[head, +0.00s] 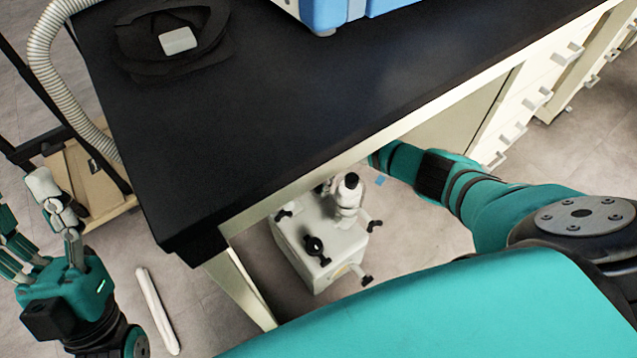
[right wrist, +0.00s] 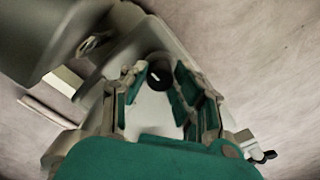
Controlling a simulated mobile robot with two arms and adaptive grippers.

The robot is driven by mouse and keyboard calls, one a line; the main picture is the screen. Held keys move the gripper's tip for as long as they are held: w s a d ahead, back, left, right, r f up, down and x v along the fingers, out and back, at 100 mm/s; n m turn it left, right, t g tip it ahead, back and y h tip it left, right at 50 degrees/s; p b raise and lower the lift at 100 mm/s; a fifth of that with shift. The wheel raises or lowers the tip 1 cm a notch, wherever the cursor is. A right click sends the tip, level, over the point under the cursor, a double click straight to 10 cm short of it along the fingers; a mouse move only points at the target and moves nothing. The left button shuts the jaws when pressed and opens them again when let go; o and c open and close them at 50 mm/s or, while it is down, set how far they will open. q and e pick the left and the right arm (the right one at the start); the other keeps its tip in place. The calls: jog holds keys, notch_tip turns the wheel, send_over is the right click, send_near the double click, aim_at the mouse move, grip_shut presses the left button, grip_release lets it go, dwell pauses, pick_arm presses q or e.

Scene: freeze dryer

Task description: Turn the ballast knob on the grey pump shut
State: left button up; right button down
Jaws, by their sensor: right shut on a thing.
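The grey pump (head: 335,243) stands on the floor under the bench's front edge, partly hidden by the bench. In the head view a black knob (head: 314,245) and a black-capped port (head: 350,183) show on it. In the right wrist view, my right gripper (right wrist: 160,74) is over the pump, its fingers on either side of a round black knob (right wrist: 158,83), shut on it. The bench hides this gripper in the head view. Whether the knob is turned fully shut cannot be seen. My left gripper (head: 38,228) is open and empty, left of the bench.
The black-topped bench (head: 250,110) overhangs the pump, its front leg (head: 240,285) close by. A ribbed hose (head: 45,75) hangs at the left. A white rod (head: 157,310) lies on the floor. Open floor lies right of the pump.

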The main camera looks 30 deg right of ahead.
jog(key=shift+s+n, duration=0.1)
jog(key=shift+n, duration=0.2)
jog(key=c, duration=1)
grip_release()
jog(key=shift+c, duration=0.2)
notch_tip(320, 180, up, 12)
